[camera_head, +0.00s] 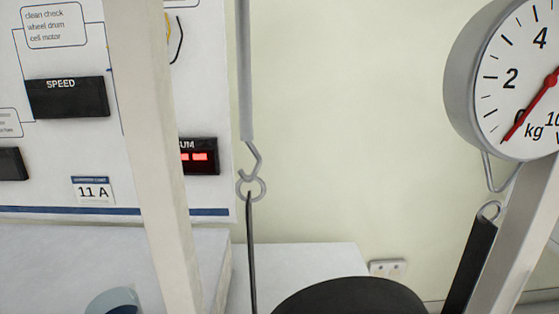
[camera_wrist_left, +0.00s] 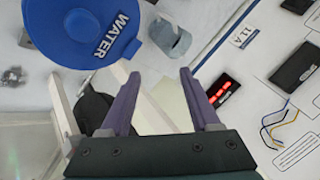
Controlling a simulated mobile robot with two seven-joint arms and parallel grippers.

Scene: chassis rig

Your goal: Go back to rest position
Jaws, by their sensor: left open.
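My left gripper (camera_wrist_left: 160,95) shows in the left wrist view with its two purple fingers spread apart and nothing between them. Below and between the fingers lie a pale post and part of the panel. No gripper shows in the head view, and my right gripper is in neither view.
A hook (camera_head: 251,185) hangs mid-view, with a black rounded thing (camera_head: 350,298) below. A white post (camera_head: 160,150) crosses a wall panel (camera_head: 60,150). A blue WATER container (camera_wrist_left: 80,35) is near the gripper.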

